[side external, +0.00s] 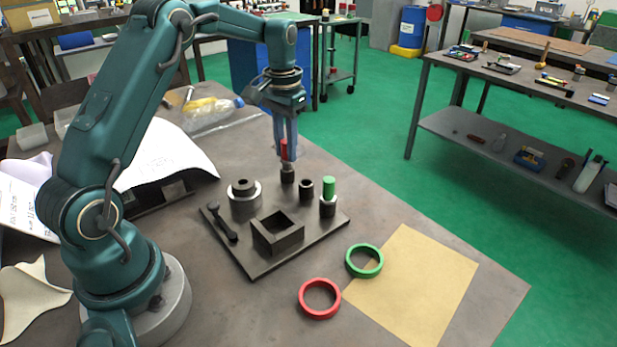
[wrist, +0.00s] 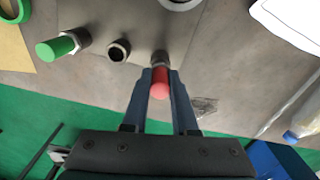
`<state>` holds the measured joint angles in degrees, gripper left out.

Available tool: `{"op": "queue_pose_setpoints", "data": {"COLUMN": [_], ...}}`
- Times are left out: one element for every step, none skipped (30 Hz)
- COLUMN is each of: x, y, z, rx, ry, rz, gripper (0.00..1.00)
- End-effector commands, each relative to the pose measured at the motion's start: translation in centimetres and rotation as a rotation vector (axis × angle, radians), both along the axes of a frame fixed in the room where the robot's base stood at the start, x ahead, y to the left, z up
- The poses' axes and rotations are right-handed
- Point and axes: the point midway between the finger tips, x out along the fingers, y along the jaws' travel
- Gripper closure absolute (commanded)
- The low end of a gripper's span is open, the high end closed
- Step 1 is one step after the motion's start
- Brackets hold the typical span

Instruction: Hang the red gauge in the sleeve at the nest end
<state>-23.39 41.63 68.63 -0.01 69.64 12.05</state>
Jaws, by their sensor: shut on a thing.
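The red gauge (side external: 284,149) is upright between the fingers of my gripper (side external: 286,150). Its grey lower part meets the top of a dark sleeve (side external: 287,175), the farthest of a row on the dark base plate. I cannot tell how deep it sits there. In the wrist view the red gauge (wrist: 160,84) shows between both fingers (wrist: 160,82), with the sleeve (wrist: 159,57) partly hidden behind it. An empty sleeve (side external: 306,188) stands in the middle of the row. A green gauge (side external: 329,186) stands in the nearest sleeve.
The base plate (side external: 246,262) also carries a square open block (side external: 291,241), a round chuck (side external: 245,198) and a dark handle (side external: 221,224). A green ring (side external: 364,261) and a red ring (side external: 319,298) lie in front. A plastic bottle (side external: 210,113) lies behind.

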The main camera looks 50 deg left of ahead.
Motion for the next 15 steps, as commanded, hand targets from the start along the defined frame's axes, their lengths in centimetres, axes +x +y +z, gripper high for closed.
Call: {"op": "queue_pose_setpoints", "data": {"x": [-0.02,-0.03,-0.04,-0.04,-0.05,-0.04,-0.04,-0.03,-0.02,-0.02,-0.02,-0.02,-0.02,-0.03,-0.03], "y": [-0.01,-0.02,-0.02,-0.02,-0.02,-0.02,-0.02,-0.02,-0.01,-0.01,-0.01,-0.01,-0.01,-0.02,-0.02], "z": [-0.11,-0.17,-0.25,-0.31,-0.36,-0.44,-0.50,-0.56,-0.63,-0.69,-0.74,-0.82,-0.87,-0.93,-1.00], "rx": [0.000,0.000,0.000,0.000,0.000,0.000,0.000,0.000,0.000,0.000,0.000,0.000,0.000,0.000,0.000], "ry": [0.001,0.001,0.001,0.002,0.002,0.002,0.001,0.001,0.001,0.001,0.001,0.001,0.001,0.001,0.001], "rz": [0.000,0.000,0.000,0.000,0.000,0.000,0.000,0.000,0.000,0.000,0.000,0.000,0.000,0.000,0.000], "gripper": [1.00,1.00,1.00,1.00,1.00,1.00,1.00,1.00,1.00,1.00,1.00,1.00,1.00,1.00,1.00]}}
